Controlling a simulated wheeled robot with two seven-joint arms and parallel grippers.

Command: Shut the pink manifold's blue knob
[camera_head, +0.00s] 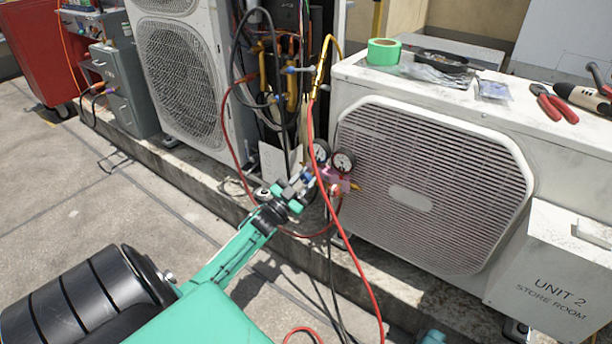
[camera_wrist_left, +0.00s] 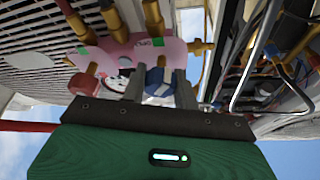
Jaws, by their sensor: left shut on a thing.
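The pink manifold (camera_head: 340,178) hangs in front of the condenser's grille, with two round gauges (camera_head: 343,161) on it. It also shows in the left wrist view (camera_wrist_left: 120,52), with brass fittings and a red knob (camera_wrist_left: 82,84). The blue knob (camera_wrist_left: 155,75) is on the manifold's side nearer the fingers. My left gripper (camera_head: 304,184) reaches the manifold from the lower left. Its two fingers stand on either side of the blue knob and are shut on it. The fingers partly hide the knob, and its turn position cannot be told. My right gripper is out of view.
A red hose (camera_head: 314,135) and dark hoses hang close around the manifold and down past my left arm. The white condenser (camera_head: 515,135) stands right behind, with green tape (camera_head: 384,51) and red-handled pliers (camera_head: 553,103) on top. Open paving (camera_head: 70,190) lies to the left.

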